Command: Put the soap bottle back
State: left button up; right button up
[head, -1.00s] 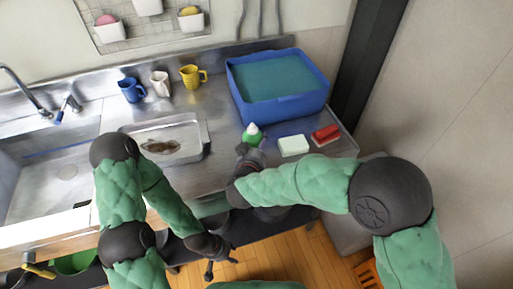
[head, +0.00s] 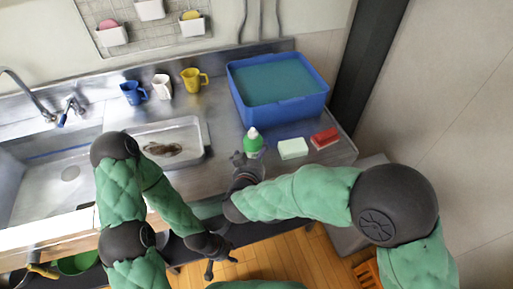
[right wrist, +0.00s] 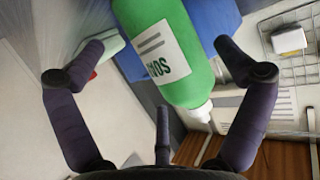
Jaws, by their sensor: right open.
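The soap bottle (head: 253,146), green with a white cap, stands upright on the steel counter in front of the blue tub. In the right wrist view the bottle (right wrist: 165,45) shows its white label and lies between and beyond the spread fingers, which do not touch it. My right gripper (head: 240,158) is open, just left of and in front of the bottle in the head view; its fingers also show in the right wrist view (right wrist: 160,76). My left gripper (head: 221,267) hangs low over the floor in front of the counter, fingers apart and empty.
A blue tub (head: 277,112) stands behind the bottle. A pale green sponge block (head: 293,148) and a red block (head: 325,138) lie to its right. A metal tray (head: 195,150) with brown items is at left, with several mugs behind. The sink is far left.

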jog(key=p+v, duration=0.3)
jog(key=v, duration=0.5)
